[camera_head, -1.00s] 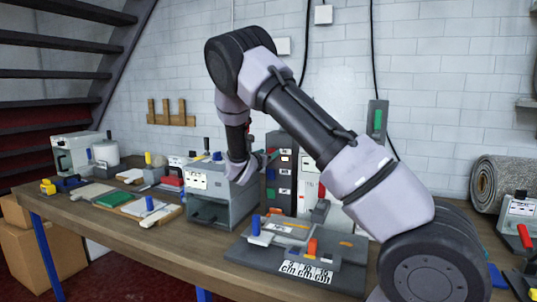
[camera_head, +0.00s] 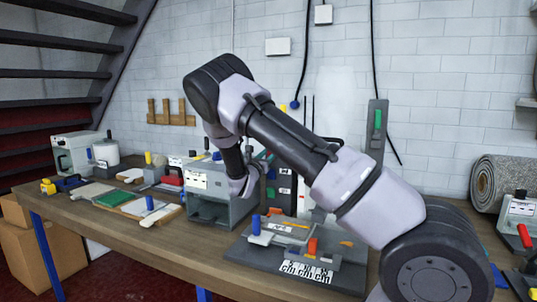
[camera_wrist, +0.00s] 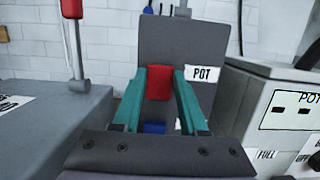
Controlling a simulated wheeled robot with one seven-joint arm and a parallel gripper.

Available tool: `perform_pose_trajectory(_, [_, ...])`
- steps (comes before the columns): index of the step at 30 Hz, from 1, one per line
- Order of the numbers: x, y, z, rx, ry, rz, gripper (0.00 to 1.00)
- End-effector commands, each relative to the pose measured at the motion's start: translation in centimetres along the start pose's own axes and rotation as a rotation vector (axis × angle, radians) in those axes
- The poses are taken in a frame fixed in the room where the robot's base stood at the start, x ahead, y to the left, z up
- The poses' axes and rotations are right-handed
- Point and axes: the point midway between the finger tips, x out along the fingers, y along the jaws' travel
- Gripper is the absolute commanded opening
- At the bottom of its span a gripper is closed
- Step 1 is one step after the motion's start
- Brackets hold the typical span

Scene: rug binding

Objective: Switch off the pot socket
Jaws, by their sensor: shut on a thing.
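In the wrist view, an upright grey panel (camera_wrist: 170,40) carries a white POT label (camera_wrist: 202,74) and a red block (camera_wrist: 159,82), seemingly the socket's switch. The teal fingers of my gripper (camera_wrist: 158,76) reach up to the panel, one on each side of the red block, and are shut on it. A blue part (camera_wrist: 154,128) shows lower down between the fingers. In the head view, my arm hides most of the panel and the switch.
A grey box (camera_wrist: 50,125) with a red-tipped lever (camera_wrist: 73,35) is on the left. The workbench (camera_head: 185,240) holds several fixtures; a rolled rug (camera_head: 500,182) lies at the right.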

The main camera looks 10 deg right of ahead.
Motion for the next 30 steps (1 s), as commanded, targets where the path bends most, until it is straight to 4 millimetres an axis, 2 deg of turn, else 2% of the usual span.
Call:
perform_pose_trajectory(9, [-0.22,-0.01,-0.71,-0.002,-0.177,0.002,0.0])
perform_pose_trajectory(20, [-0.25,-0.03,-0.67,0.0,-0.194,0.002,0.0])
perform_pose_trajectory(21, [-0.25,-0.03,-0.67,0.0,-0.194,0.002,0.46])
perform_pose_trajectory(23, [-0.25,-0.02,-0.67,0.0,-0.194,0.002,0.69])
perform_pose_trajectory(24, [-0.25,-0.02,-0.67,0.0,-0.194,0.002,0.72])
perform_pose_trajectory(30, [-0.24,0.0,-0.65,0.001,-0.193,0.002,0.72])
